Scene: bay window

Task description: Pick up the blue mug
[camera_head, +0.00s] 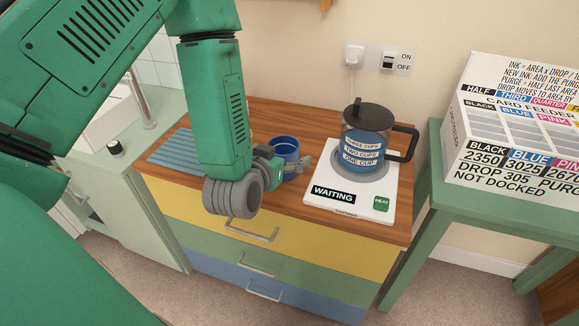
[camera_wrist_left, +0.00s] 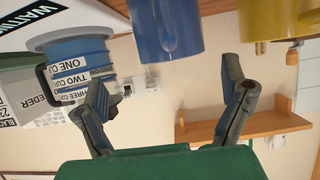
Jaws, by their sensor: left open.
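The blue mug (camera_head: 285,146) stands upright on the wooden top of the drawer unit, beside my left forearm. My left gripper (camera_head: 284,169) is at the near side of the mug and partly covers its lower part. In the left wrist view, which is upside down, the blue mug (camera_wrist_left: 150,30) is ahead of the open fingers of my left gripper (camera_wrist_left: 166,76). There is nothing between the fingers, and the mug looks apart from them. A handle seems to face the gripper. My right gripper is not in view.
A white heating plate (camera_head: 318,204) carries a glass jug (camera_head: 366,142) of blue liquid right of the mug. A yellow mug (camera_wrist_left: 272,20) is beside the blue one, mostly hidden in the head view. A blue ribbed mat (camera_head: 172,152) lies left. A printed box (camera_head: 510,125) stands far right.

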